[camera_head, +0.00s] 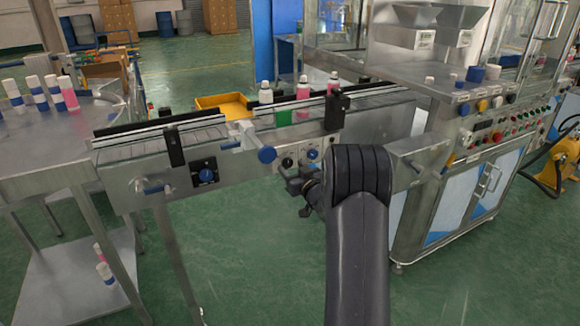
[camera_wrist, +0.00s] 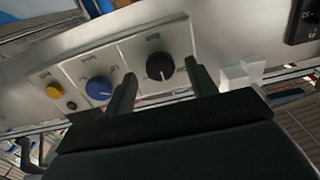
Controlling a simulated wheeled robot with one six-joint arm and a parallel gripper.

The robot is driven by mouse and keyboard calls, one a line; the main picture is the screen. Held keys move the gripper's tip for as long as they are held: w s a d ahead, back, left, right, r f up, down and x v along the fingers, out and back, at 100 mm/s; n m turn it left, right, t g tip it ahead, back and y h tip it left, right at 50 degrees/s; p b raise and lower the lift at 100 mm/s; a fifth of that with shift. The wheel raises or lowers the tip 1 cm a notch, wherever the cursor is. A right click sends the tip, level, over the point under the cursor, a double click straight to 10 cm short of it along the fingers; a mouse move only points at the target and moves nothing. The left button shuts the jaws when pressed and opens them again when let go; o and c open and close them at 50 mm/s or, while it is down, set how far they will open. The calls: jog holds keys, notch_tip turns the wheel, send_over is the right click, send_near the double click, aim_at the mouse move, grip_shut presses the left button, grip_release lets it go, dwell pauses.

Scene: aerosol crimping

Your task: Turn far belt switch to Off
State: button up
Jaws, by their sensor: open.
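A light switch panel on the conveyor's side carries a black knob (camera_head: 287,161) and a blue knob (camera_head: 312,154). In the wrist view the black knob (camera_wrist: 160,66) shows between the fingertips, and the blue knob (camera_wrist: 98,88) lies left of them. Labels are too blurred to read, so I cannot tell which knob is the far belt switch or its setting. My gripper (camera_wrist: 161,82) is open and empty, its two dark fingers pointing at the panel. In the head view my gripper (camera_head: 293,182) is just below the black knob, partly hidden by my arm.
A black plate with another blue knob (camera_head: 206,174) is on the conveyor to the left. A blue-ended rod (camera_head: 266,154) sticks out between. A yellow button (camera_wrist: 54,90) is at the panel's left in the wrist view. Bottles (camera_head: 303,98) stand on the belt; a machine cabinet (camera_head: 465,205) is right.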

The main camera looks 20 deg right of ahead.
jog(key=shift+w, duration=1.05)
jog(key=shift+c, duration=0.3)
jog(key=c, duration=0.9)
